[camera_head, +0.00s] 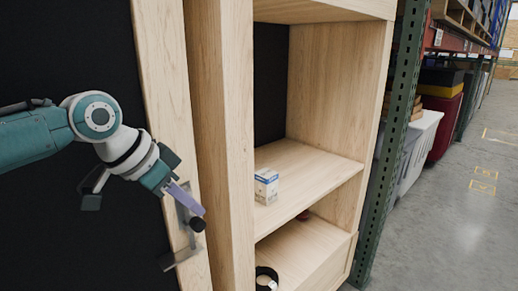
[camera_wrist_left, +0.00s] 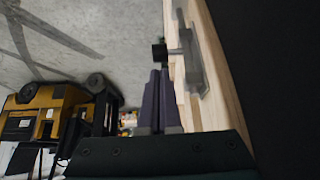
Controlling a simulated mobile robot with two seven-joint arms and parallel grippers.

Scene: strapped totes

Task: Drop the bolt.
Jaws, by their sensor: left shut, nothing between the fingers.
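A grey metal bolt (camera_head: 182,216) is mounted on the light wooden edge of a black-panelled door (camera_head: 165,110) at the left of the head view. Its black knob (camera_head: 197,224) sticks out, and more metal (camera_head: 180,259) shows lower down. In the left wrist view the bolt's metal (camera_wrist_left: 193,62) and knob (camera_wrist_left: 159,51) are just beyond my fingertips. My left gripper (camera_head: 202,210) is shut and empty, its purple fingers (camera_wrist_left: 160,74) together just above the knob. I cannot tell whether they touch it. My right gripper is out of view.
An open wooden cabinet (camera_head: 330,85) stands right of the door, with a small white-and-blue box (camera_head: 266,186) on its shelf and a dark round item (camera_head: 266,277) below. A green rack post (camera_head: 388,150) stands beside it. A yellow vehicle (camera_wrist_left: 45,108) shows in the wrist view.

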